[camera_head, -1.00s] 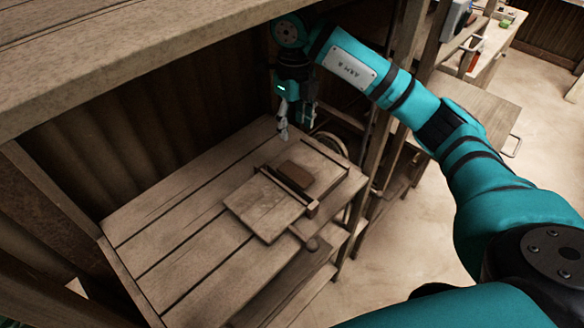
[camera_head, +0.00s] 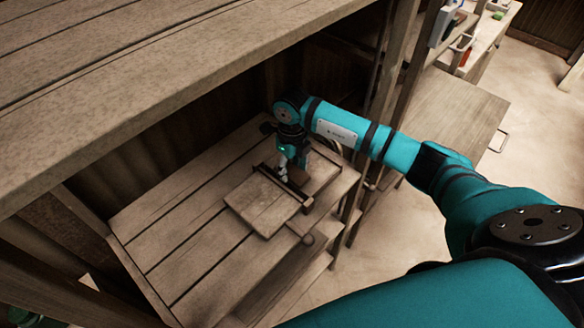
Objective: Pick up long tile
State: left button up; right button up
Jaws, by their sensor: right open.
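The long tile, a reddish-brown block (camera_head: 299,178), lies in the wooden tile press on the bench. It is mostly hidden behind my right gripper now, so little of it shows. The press has a square board (camera_head: 258,204) at its front and a dark bar across it. My right gripper (camera_head: 292,174) points down over the press, at the tile. Its fingers are apart. I cannot tell whether they touch the tile or stand on both sides of it. My left gripper is not in view.
The press stands on a plank bench (camera_head: 180,237) with free room to its left. Wooden posts (camera_head: 385,80) stand to the right, beside my right arm.

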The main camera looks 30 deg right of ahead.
jog(key=shift+f, duration=0.3)
jog(key=c, duration=1)
jog(key=shift+r, duration=0.15)
